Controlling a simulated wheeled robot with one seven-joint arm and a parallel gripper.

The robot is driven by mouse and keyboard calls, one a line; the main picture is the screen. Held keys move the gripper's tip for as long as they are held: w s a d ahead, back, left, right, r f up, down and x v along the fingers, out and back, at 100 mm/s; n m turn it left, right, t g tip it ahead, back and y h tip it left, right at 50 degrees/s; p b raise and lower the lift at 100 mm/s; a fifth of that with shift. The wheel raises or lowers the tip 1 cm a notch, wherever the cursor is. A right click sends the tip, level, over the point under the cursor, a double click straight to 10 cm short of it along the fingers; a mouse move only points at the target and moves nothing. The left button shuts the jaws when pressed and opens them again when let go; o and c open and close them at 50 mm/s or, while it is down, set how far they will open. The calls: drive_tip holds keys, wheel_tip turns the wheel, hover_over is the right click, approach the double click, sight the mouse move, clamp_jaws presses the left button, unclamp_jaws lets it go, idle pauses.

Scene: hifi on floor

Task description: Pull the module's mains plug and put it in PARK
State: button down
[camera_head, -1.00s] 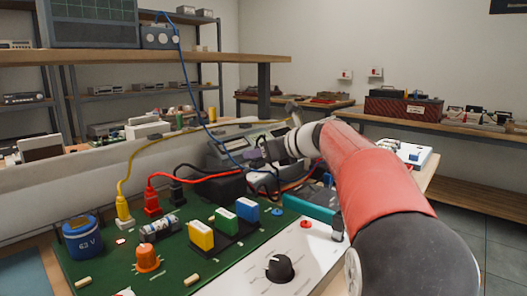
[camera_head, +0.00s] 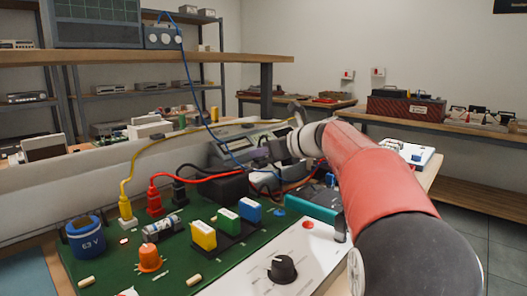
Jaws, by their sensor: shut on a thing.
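My gripper (camera_head: 262,156) is small and far off, at the end of my red and black arm, over a grey unit behind the green board. It is shut on a small dark thing, apparently the mains plug, which the fingers mostly hide. Dark leads hang and loop just below the gripper. The module is a green board (camera_head: 115,262) with a white front panel (camera_head: 318,240). I cannot make out a PARK label or the mains socket, and cannot tell whether the plug is clear of a socket.
Yellow (camera_head: 126,208), red (camera_head: 155,203) and black (camera_head: 179,190) lead plugs stand upright on the board. Yellow, green and blue blocks, a blue can (camera_head: 84,238) and a black knob (camera_head: 282,268) are nearer. A teal bar (camera_head: 311,214) lies beside my arm. A shelf overhangs the back left.

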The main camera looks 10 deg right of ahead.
drive_tip(key=shift+r+p, duration=0.4)
drive_tip(key=shift+r, duration=0.05)
drive_tip(key=shift+r+p, duration=1.45)
drive_tip(key=shift+p, duration=0.05)
drive_tip(key=shift+a+r, duration=0.1)
